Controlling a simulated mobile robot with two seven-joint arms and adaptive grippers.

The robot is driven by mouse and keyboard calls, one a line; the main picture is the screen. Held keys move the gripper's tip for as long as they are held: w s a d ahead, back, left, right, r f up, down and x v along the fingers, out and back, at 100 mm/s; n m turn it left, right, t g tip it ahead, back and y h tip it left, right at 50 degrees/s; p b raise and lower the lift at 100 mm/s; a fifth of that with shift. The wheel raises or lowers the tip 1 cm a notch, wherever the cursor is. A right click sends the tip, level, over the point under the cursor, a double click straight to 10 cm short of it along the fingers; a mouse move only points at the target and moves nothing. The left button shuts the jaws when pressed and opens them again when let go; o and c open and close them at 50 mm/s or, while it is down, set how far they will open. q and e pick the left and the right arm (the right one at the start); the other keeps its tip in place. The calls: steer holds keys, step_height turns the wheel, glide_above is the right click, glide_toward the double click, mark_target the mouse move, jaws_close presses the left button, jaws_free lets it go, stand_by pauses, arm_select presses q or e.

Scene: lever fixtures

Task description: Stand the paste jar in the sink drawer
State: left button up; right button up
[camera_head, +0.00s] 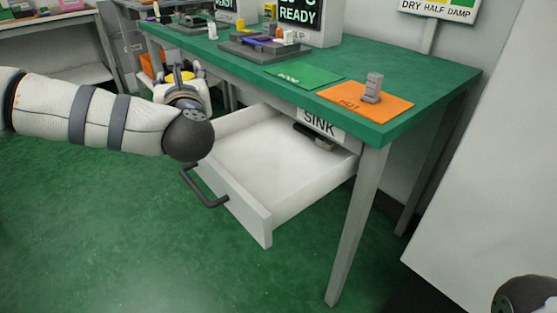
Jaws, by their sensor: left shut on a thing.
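The sink drawer (250,210) is pulled out under the green-topped bench, below the SINK sign (320,123). Its pale floor is mostly bare, and a dark handle (207,190) is on its front. My left gripper (181,76) is beside the bench's left edge, above and behind the drawer's left side. It is shut on a yellow-topped thing that looks like the paste jar (182,77); the fingers and wrist hide most of it. My right gripper is not in view.
A dark tool (315,137) lies at the back of the drawer. On the bench are an orange HOT mat (340,97) with a grey block (373,88), a green mat (303,76) and a dark fixture (250,48). Green floor is open in front.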

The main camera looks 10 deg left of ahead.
arm_select(q)
steer(key=shift+w+d+f+b, duration=0.6)
steer(key=shift+w+d+f, duration=0.6)
steer(key=shift+d+f, duration=0.95)
steer(key=shift+w+d+f+b, duration=0.55)
steer(key=shift+w+d+f, duration=0.95)
steer(key=shift+f, duration=1)
steer(key=shift+w+d+f+b, duration=0.6)
steer(key=shift+w+d+f, duration=0.35)
steer(key=shift+d+f, duration=1.3)
steer(key=o, duration=1.3)
steer(key=shift+a+f, duration=0.15)
steer(key=shift+f, duration=0.1)
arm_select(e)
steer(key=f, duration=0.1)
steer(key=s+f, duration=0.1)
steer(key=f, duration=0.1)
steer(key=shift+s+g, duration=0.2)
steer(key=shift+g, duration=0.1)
arm_select(q)
steer(key=shift+o, duration=0.2)
steer(key=shift+r, duration=0.35)
steer(key=p+v, duration=0.2)
steer(key=v, duration=0.5)
steer(key=shift+r, duration=0.45)
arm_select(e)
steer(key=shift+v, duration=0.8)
